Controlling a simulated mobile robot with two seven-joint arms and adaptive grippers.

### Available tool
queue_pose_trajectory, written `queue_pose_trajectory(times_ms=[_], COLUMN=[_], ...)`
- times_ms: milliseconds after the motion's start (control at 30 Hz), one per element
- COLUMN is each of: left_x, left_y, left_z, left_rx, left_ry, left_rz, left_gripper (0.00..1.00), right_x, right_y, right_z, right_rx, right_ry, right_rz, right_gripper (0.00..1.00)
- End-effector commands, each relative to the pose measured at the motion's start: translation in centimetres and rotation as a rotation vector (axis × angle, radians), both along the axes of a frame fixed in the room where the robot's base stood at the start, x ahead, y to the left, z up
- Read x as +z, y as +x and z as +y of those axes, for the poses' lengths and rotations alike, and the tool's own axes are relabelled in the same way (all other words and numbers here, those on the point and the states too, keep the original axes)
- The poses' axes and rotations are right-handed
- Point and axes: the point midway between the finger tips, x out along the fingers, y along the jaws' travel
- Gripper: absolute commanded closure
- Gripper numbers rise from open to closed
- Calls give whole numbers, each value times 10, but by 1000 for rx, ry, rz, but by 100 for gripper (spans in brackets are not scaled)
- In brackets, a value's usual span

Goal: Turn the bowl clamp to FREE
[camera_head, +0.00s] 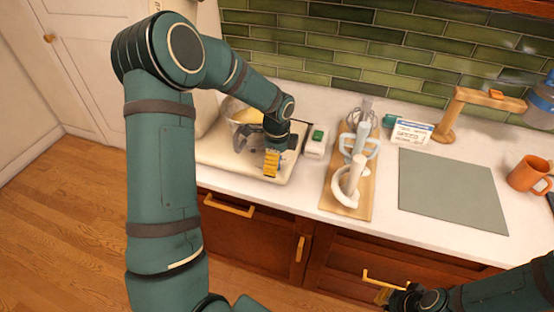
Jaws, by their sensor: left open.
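A mixing bowl (240,112) with pale yellow contents sits on the cream mixer base (225,153) at the back left of the counter. My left gripper (271,164) is open, with its yellow fingers pointing down over the front right of the base, just right of the bowl. The bowl clamp cannot be made out; the gripper and arm cover that area. My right gripper (383,296) is low at the bottom right, in front of the cabinets and away from the mixer. Its fingers are too small to read.
A white box with a green button (317,137) stands close right of my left gripper. A wooden board (362,204) holds mixer attachments. A grey mat (450,185), a wooden stand (455,112), a white card (411,130) and an orange mug (529,174) are farther right.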

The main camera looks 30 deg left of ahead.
Motion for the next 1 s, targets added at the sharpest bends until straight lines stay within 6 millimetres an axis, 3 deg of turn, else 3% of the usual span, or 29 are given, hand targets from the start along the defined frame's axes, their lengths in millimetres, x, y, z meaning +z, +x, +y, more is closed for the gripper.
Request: queue_pose_trajectory(times_ms=[100,133,300,333,667,1000], left_x=[0,0,0,0,0,0], left_y=[0,0,0,0,0,0], left_z=[0,0,0,0,0,0], left_rx=[0,0,0,0,32,244], left_ry=[0,0,0,0,0,1], left_rz=[0,0,0,0,0,-1], left_gripper=[6,12,71,76,76,76], right_x=[0,0,0,0,-1,-9], right_y=[0,0,0,0,0,0], right_z=[0,0,0,0,0,0], right_rx=[0,0,0,0,0,0], right_ry=[0,0,0,0,0,-1], right_rz=[0,0,0,0,0,0], right_gripper=[100,100,100,100,100,100])
